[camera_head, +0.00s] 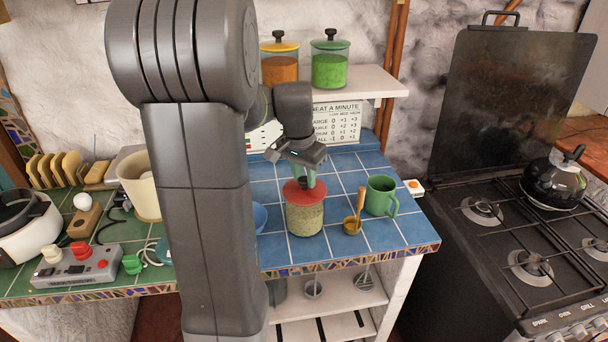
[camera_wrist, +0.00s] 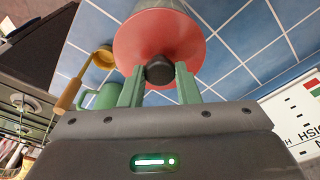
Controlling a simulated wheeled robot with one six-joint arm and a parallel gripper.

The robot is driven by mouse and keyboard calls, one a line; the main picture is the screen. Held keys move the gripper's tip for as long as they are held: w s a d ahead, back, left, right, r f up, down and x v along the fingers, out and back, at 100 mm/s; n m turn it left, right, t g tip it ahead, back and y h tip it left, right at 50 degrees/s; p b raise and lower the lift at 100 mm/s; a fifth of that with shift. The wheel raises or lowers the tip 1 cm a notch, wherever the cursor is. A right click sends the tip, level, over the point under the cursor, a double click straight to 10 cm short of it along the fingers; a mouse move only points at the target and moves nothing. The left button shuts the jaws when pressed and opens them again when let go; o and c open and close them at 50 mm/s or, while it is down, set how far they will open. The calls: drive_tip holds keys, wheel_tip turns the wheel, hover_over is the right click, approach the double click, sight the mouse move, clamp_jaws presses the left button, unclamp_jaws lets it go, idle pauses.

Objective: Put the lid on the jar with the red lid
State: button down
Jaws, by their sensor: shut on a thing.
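The jar (camera_head: 304,217) is clear glass with pale green contents and stands upright on the blue tiled counter. The red lid (camera_head: 304,192) is at the jar's mouth and looks roughly level; I cannot tell whether it is fully seated. In the wrist view the red lid (camera_wrist: 160,45) shows its round top and dark knob (camera_wrist: 160,72), with a little of the jar beyond it. My gripper (camera_head: 304,178) is above the jar, pointing down. In the wrist view its green fingers (camera_wrist: 160,86) are shut on the knob of the lid.
A wooden-handled brass cup (camera_head: 352,226) and a green mug (camera_head: 381,196) stand close right of the jar. A blue bowl (camera_head: 259,217) is close left. Yellow-lidded (camera_head: 279,66) and green-lidded (camera_head: 329,67) jars stand on the shelf (camera_head: 370,82) above. The stove (camera_head: 520,235) is further right.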

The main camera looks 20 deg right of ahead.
idle(0.4)
drive_tip(key=c, duration=0.5)
unclamp_jaws()
drive_tip(key=shift+r+p, duration=2.75)
drive_tip(key=shift+r, duration=0.75)
drive_tip(key=shift+f, duration=0.1)
